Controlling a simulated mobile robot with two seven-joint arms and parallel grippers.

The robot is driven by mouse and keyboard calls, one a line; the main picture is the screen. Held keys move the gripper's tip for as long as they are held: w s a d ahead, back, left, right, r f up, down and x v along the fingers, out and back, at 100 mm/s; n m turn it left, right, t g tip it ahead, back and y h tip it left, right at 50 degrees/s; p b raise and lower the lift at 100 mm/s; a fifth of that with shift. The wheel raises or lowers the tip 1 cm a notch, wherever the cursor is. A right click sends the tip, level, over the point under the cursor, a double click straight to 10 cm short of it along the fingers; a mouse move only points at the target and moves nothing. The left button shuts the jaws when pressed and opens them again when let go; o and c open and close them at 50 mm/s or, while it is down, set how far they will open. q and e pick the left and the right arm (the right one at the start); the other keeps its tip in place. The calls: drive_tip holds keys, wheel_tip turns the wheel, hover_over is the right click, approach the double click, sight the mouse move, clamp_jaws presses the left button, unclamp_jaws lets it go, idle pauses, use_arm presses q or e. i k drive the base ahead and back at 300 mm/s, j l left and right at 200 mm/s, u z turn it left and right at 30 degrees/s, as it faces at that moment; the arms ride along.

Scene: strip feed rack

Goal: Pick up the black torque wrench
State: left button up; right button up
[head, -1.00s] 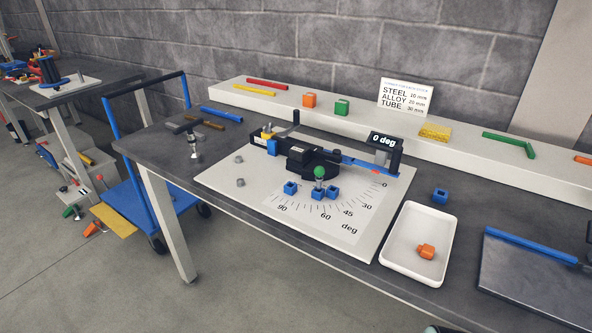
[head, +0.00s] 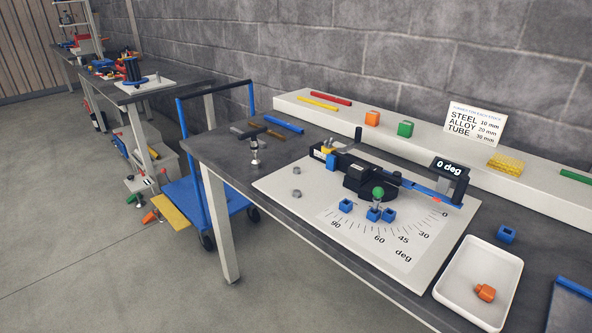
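I cannot make out a black torque wrench for certain in the head view. On the near bench (head: 300,222), a black bar (head: 250,131) lies across or just behind the top of a silver upright piece (head: 255,153) at the left end; I cannot tell what it is. Dark tools too small to name lie on the far bench (head: 110,72), around a black and blue piece (head: 132,68). Neither of my grippers is in view.
A bending fixture (head: 365,180) stands on a white board (head: 292,208). A white tray (head: 449,290) holds an orange part (head: 485,292). A blue cart (head: 187,195) stands between the benches. The grey floor (head: 110,270) at the front left is clear.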

sight(255, 163)
drive_tip(key=i+j+z, duration=0.1)
drive_tip(key=z, duration=0.85)
drive_tip(key=j+z, duration=0.75)
drive_tip(key=j, duration=0.3)
drive_tip(key=j+z, duration=0.1)
drive_tip(key=j, duration=0.45)
drive_tip(key=k+j+z, duration=0.15)
drive_tip(key=j, duration=0.35)
